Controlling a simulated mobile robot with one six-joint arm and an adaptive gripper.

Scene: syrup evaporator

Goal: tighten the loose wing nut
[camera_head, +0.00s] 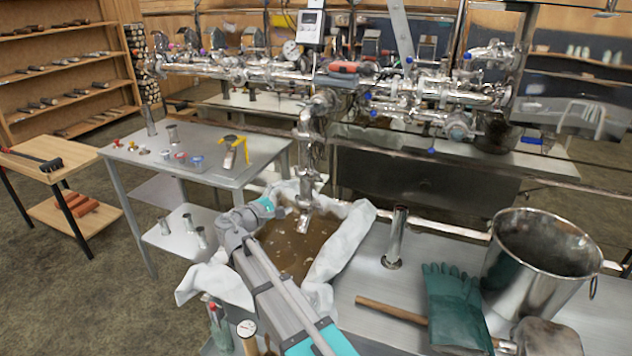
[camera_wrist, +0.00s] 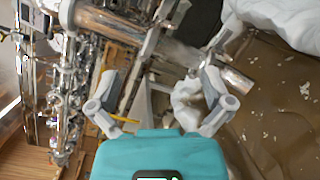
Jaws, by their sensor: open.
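No wing nut can be made out clearly in either view. A steel drain pipe (camera_head: 308,150) with clamp fittings hangs from the manifold, its open end above a cloth-lined pan of brown liquid (camera_head: 285,245). My gripper (camera_head: 281,211) is low beside the pipe's lower end, partly hidden by my wrist. In the wrist view my gripper (camera_wrist: 165,82) is open, its fingers apart. The drain pipe (camera_wrist: 185,57) crosses beyond the fingers, with its open end at the right. A pale lumpy shape (camera_wrist: 188,100) shows between the fingers; I cannot tell what it is.
White cloth (camera_head: 345,240) drapes over the pan's edges. A steel bucket (camera_head: 535,260), green gloves (camera_head: 455,305) and a mallet (camera_head: 545,338) lie right. A steel table (camera_head: 215,170) with small clamps and fittings stands left. The manifold (camera_head: 400,90) spans the back.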

